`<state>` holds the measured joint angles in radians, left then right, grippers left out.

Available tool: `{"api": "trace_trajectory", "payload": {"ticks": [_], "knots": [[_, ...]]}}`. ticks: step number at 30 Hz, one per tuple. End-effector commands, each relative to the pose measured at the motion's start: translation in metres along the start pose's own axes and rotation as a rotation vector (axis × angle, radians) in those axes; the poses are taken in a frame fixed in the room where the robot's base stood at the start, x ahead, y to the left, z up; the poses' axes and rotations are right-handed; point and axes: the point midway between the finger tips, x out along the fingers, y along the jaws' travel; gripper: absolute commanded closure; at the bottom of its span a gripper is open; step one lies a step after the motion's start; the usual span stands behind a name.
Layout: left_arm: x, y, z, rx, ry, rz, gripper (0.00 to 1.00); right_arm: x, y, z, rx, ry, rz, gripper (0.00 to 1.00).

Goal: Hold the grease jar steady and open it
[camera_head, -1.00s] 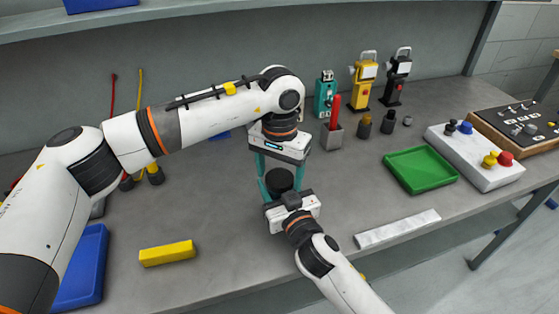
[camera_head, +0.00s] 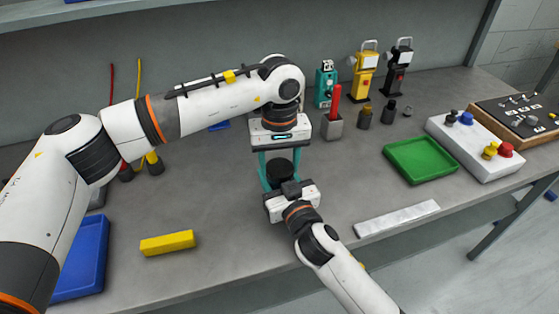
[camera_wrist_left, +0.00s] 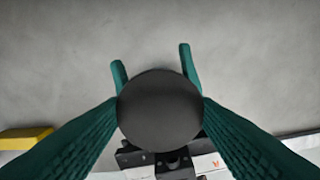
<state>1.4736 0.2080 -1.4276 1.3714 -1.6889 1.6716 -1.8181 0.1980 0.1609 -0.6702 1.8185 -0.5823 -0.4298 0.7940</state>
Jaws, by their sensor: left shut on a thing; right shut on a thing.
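The grease jar (camera_head: 279,172) is a dark round jar standing at the middle of the bench. In the left wrist view its round black lid (camera_wrist_left: 160,110) is seen from straight above. My left gripper (camera_head: 278,178) comes down from above, with its teal fingers shut on the lid from both sides. My right gripper (camera_head: 281,184) reaches in low from the front and is shut on the jar. Its fingertips show beyond the lid in the left wrist view. The jar's body is mostly hidden by the lid and the right gripper.
A yellow block (camera_head: 167,243) and a blue tray (camera_head: 84,260) lie left. A grey cup (camera_head: 332,127) with a red tool, a green tray (camera_head: 420,160), a white button box (camera_head: 475,147) and a pale bar (camera_head: 397,218) are right. Open bench lies between.

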Motion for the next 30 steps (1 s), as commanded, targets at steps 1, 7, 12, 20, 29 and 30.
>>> {"api": "trace_trajectory", "payload": {"ticks": [1,7,12,20,29,30], "knots": [[-0.0003,0.0007,0.0006,-0.111,-0.001,0.001,0.73,0.0,-0.0003,-0.0002,0.0,0.001,-0.001,1.0],[-0.0008,0.0007,0.0003,-0.573,-0.001,0.0,0.73,0.0,-0.0004,-0.0002,0.0,0.001,-0.001,1.0],[-0.0011,0.0006,0.0001,-0.966,-0.001,0.0,0.73,0.0,-0.0005,-0.0003,0.0,0.001,-0.001,1.0],[-0.0015,0.0003,-0.0002,-1.569,-0.001,0.0,0.73,0.0,-0.0006,-0.0003,0.0,0.001,-0.001,1.0],[-0.0018,-0.0002,-0.0005,-2.265,-0.001,0.0,0.73,0.0,-0.0006,-0.0003,0.0,0.001,-0.001,1.0],[-0.0018,-0.0003,-0.0005,-2.357,-0.001,0.0,0.73,0.0,-0.0006,-0.0003,0.0,0.001,-0.001,1.0]]}}
